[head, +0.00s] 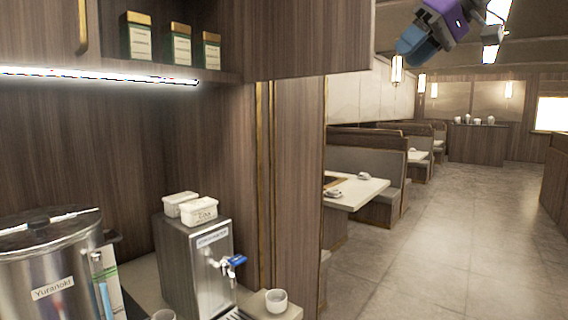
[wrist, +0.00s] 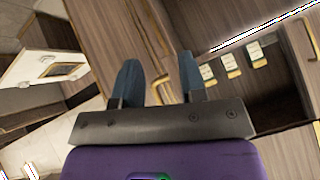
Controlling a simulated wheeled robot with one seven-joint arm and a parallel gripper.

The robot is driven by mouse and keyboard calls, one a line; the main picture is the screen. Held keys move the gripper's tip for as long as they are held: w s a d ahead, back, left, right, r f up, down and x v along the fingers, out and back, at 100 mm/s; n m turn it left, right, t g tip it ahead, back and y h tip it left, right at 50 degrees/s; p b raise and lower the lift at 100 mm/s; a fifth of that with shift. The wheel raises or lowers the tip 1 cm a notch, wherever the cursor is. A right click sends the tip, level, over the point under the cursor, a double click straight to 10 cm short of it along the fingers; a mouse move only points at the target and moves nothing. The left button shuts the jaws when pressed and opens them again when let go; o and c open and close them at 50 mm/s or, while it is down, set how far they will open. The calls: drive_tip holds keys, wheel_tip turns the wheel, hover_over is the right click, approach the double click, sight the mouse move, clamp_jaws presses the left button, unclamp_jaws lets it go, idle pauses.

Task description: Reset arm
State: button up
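My gripper (head: 408,50) is raised at the top right of the head view, with a purple body and blue fingers. It is in the air in front of the aisle, well clear of the counter. In the wrist view, my gripper (wrist: 158,75) has its two blue fingers apart with nothing between them. It is open and empty. The rest of my arm is mostly out of the head view.
A steel dispenser (head: 196,268) with a blue tap stands on the counter beside a large steel urn (head: 48,270) and a white cup (head: 276,301). Upper cabinets (head: 300,40) hang above. Booth tables (head: 352,193) line the aisle, whose floor (head: 455,255) is clear.

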drive_tip(key=s+d+f+m+h, duration=0.2)
drive_tip(key=s+f, duration=0.6)
drive_tip(key=f, duration=0.2)
drive_tip(key=s+d+f+m+h, duration=0.2)
drive_tip(key=s+f+h, duration=0.1)
drive_tip(key=s+f, duration=0.5)
drive_tip(key=s+d+f+m+h, duration=0.2)
drive_tip(key=s+f, duration=0.6)
drive_tip(key=f, duration=0.4)
drive_tip(key=shift+s+d+f+m+t+h, duration=0.3)
drive_tip(key=shift+s+f+m+h, duration=0.05)
drive_tip(key=shift+m+h, duration=0.05)
drive_tip(key=shift+a, duration=0.15)
